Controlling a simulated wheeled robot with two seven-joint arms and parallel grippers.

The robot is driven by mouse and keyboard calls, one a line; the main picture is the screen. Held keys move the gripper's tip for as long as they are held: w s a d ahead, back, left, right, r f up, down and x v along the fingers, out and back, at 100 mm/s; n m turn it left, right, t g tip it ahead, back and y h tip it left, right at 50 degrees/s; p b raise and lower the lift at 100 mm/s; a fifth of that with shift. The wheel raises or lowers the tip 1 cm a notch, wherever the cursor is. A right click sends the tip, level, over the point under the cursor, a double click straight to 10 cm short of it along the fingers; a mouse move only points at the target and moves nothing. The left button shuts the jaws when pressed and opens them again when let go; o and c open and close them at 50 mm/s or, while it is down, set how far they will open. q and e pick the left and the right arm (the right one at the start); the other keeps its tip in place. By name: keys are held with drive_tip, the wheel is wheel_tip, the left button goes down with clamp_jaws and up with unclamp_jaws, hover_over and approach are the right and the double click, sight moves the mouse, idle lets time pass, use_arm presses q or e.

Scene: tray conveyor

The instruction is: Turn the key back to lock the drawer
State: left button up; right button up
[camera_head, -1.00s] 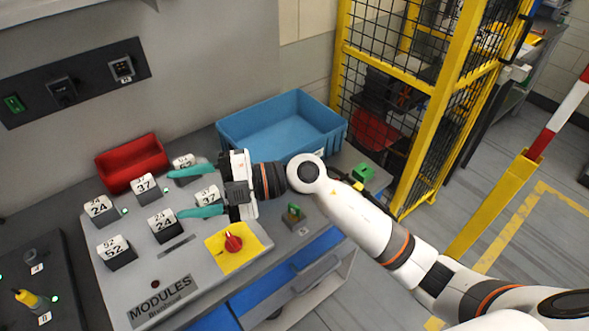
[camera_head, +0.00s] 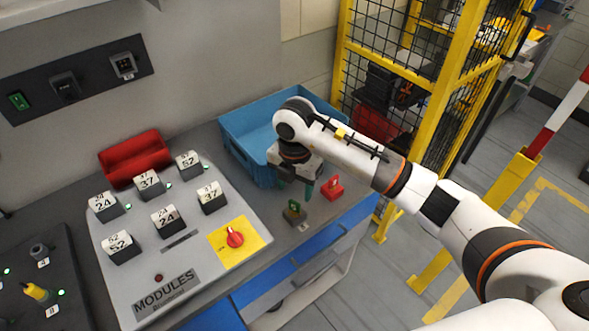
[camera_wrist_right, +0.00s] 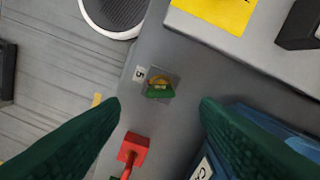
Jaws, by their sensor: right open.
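The key (camera_head: 294,211) is a small green piece with a yellowish top on a square grey plate at the counter's front edge. It also shows in the right wrist view (camera_wrist_right: 160,88), marked 5. My right gripper (camera_head: 296,190) points down just behind and above the key, with its teal fingers apart. In the right wrist view the open fingers (camera_wrist_right: 160,106) lie either side of the key, not touching it. The blue drawer front (camera_head: 318,255) is below the counter; I cannot tell whether it is fully closed. My left gripper is not in view.
A red block (camera_head: 332,188) stands right of the key. A blue bin (camera_head: 240,150) is behind the gripper. The modules panel with number blocks and a red knob (camera_head: 235,237) lies left. A yellow-framed mesh cage (camera_head: 437,130) stands at the right.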

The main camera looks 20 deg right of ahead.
sight(295, 202)
wheel_tip(295, 202, down, 7)
drive_tip(key=shift+r+p, duration=0.2)
drive_tip(key=shift+p, duration=0.35)
drive_tip(key=c, duration=1.1)
drive_tip(key=shift+o, duration=0.2)
drive_tip(key=shift+n+b, duration=0.4)
drive_tip(key=shift+n, duration=0.3)
drive_tip(key=shift+n+b, duration=0.3)
drive_tip(key=shift+n, duration=0.5)
drive_tip(key=shift+n+b, duration=0.85)
drive_tip(key=shift+n, duration=0.55)
